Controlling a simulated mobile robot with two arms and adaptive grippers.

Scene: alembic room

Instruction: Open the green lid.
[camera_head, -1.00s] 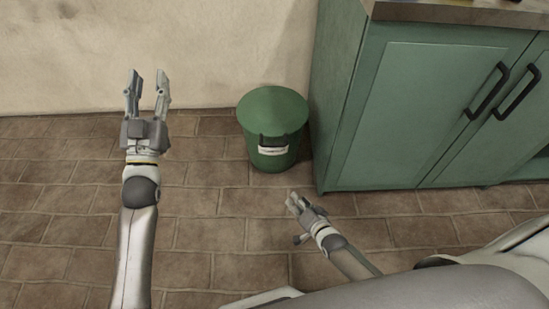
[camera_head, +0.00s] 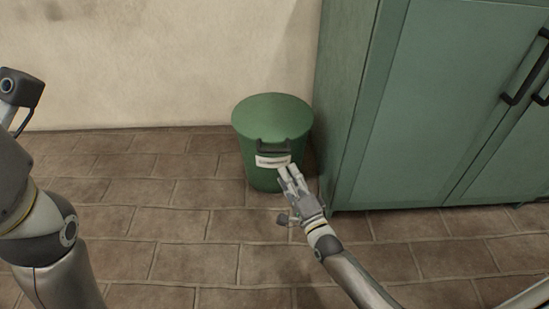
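The green lid (camera_head: 272,117) lies flat and closed on a round green bin (camera_head: 262,176) against the wall. A dark handle (camera_head: 272,147) sits at the bin's front rim, above a pale label (camera_head: 272,162).
A tall green cabinet (camera_head: 432,110) with dark handles stands close to the right of the bin. A plain beige wall (camera_head: 150,60) is behind. The brown tiled floor (camera_head: 190,235) left of and in front of the bin is clear.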

